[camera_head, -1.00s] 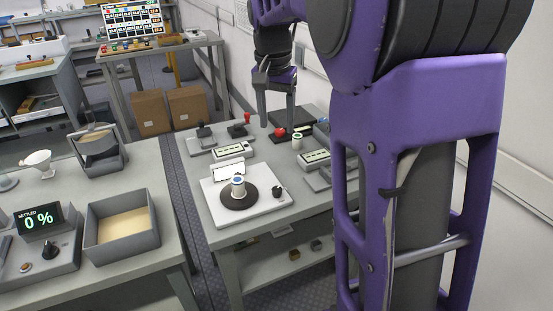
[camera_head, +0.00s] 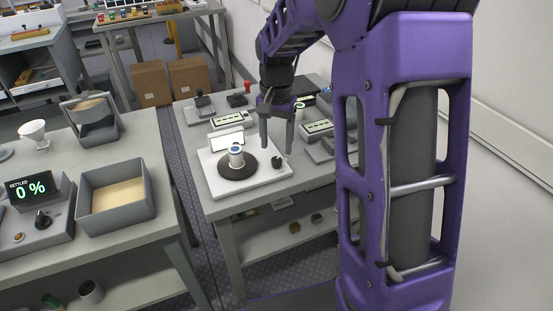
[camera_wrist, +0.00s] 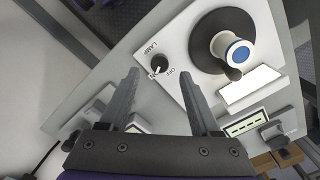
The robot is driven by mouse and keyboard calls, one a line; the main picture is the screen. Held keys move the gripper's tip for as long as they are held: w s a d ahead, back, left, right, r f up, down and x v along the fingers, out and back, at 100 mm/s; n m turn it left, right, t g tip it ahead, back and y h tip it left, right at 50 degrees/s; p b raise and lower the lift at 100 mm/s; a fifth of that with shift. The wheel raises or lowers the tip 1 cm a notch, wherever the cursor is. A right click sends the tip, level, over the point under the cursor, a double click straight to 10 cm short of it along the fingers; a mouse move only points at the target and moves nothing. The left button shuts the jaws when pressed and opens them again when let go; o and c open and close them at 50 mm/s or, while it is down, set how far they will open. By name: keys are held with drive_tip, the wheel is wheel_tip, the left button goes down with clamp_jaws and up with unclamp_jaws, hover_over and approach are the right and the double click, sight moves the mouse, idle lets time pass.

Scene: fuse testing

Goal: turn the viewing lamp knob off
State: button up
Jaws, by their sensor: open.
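The viewing lamp knob (camera_head: 277,162) is a small black knob at the right corner of a white viewer panel (camera_head: 255,183). In the wrist view the knob (camera_wrist: 159,65) sits beside the printed words LAMP and OFF; I cannot tell for certain which mark it points at. My gripper (camera_head: 277,149) points down above the knob, fingers spread. In the wrist view my gripper (camera_wrist: 159,75) is open and empty, with the knob showing between and just beyond its fingertips. I see no contact with the knob.
Small grey devices (camera_head: 317,128) stand behind and to the right. A tray of sand (camera_head: 115,197) is on the left table.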

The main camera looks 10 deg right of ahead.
sight(276, 159)
wheel_tip(276, 159, down, 5)
drive_tip(key=shift+b, duration=0.3)
clamp_jaws()
